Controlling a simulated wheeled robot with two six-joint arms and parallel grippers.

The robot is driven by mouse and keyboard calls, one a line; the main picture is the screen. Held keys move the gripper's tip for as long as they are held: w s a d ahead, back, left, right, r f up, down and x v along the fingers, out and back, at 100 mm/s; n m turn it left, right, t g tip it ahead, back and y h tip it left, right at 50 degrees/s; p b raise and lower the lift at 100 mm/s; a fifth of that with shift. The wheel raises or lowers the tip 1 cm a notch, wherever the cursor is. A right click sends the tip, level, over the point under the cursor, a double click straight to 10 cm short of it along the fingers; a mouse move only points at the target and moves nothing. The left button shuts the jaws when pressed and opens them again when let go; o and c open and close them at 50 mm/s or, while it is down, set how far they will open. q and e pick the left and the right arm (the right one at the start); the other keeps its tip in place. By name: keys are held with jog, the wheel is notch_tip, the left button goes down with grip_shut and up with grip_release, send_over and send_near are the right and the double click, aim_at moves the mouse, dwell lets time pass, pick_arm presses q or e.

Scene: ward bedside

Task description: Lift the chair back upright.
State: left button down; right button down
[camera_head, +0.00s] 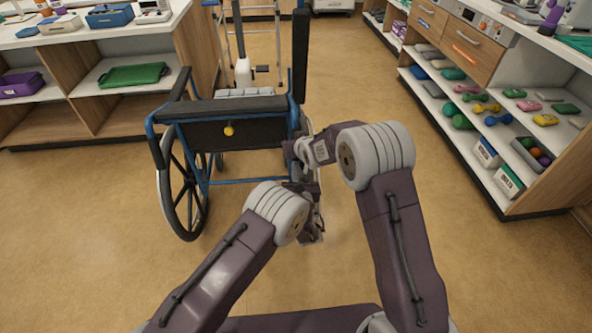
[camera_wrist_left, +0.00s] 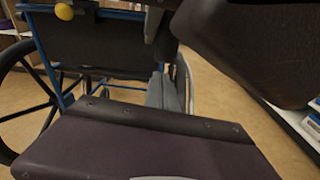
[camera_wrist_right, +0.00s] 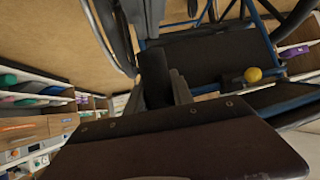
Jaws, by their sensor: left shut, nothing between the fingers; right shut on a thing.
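The chair is a wheelchair (camera_head: 226,134) with a blue frame, black panels and a yellow knob. It stands on its wheels, with the large left wheel (camera_head: 183,190) in view. A black upright part (camera_head: 300,55) rises at its right side. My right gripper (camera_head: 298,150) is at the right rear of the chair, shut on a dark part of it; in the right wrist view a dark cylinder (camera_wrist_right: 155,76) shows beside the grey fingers. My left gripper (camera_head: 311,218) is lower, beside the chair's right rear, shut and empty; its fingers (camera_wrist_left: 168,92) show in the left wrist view.
A shelf unit with a green tray (camera_head: 132,76) stands at the left. Shelves with dumbbells (camera_head: 486,107) and boxes line the right. A metal walking frame (camera_head: 243,45) stands behind the chair. The floor (camera_head: 440,205) is clear to the right.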

pick_arm(q)
jog(key=shift+s+d+r, duration=0.1)
jog(key=shift+r, duration=0.55)
pick_arm(e)
jog(key=shift+r, duration=0.1)
jog(key=c, duration=1.1)
grip_release()
pick_arm(q)
jog(key=shift+f, duration=0.1)
